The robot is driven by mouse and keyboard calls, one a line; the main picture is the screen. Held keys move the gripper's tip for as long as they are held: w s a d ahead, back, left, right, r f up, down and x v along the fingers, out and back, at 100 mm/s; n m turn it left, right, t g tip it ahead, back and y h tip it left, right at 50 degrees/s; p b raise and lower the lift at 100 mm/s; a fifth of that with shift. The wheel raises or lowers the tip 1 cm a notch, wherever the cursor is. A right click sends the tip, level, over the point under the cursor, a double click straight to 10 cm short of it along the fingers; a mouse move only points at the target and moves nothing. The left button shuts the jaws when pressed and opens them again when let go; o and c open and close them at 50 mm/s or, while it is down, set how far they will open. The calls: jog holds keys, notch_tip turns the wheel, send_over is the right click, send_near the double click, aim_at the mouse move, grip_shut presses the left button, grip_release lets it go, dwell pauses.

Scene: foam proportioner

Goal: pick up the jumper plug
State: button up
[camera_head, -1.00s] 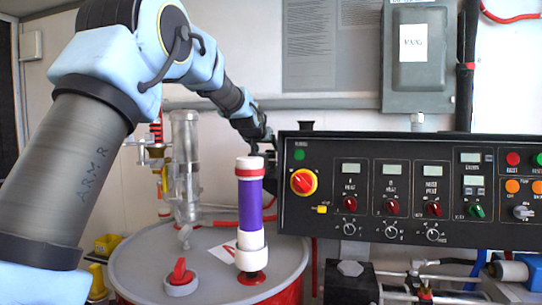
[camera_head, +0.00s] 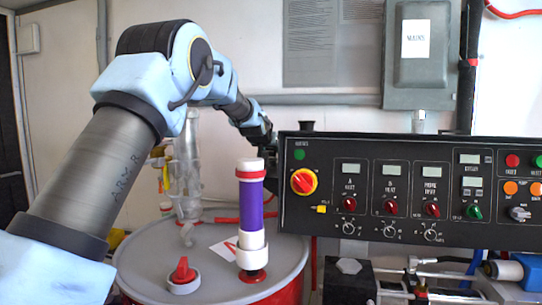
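A small yellow block (camera_head: 321,209) sits on the lower left of the black control panel (camera_head: 400,237), below the red-and-yellow rotary switch. It may be the jumper plug, but it is too small to be sure. My gripper (camera_head: 268,150) is at the end of my arm, at the panel's left edge and just above and behind the white-capped purple cylinder. The fingertips are dark and partly hidden, so I cannot tell whether they are open or shut. No held object is visible.
The purple cylinder (camera_head: 250,212) stands upright on a grey drum lid (camera_head: 215,262), near a red knob (camera_head: 182,273). A clear glass-like column (camera_head: 187,170) stands behind my arm. A grey electrical box (camera_head: 422,60) hangs above the panel.

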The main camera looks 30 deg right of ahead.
grip_shut()
jog(key=shift+r, duration=0.1)
notch_tip(320, 180, up, 9)
jog(key=shift+r+b, duration=0.15)
jog(key=shift+b, duration=0.75)
notch_tip(320, 180, up, 6)
jog(key=p, duration=0.4)
jog(key=shift+f, duration=0.25)
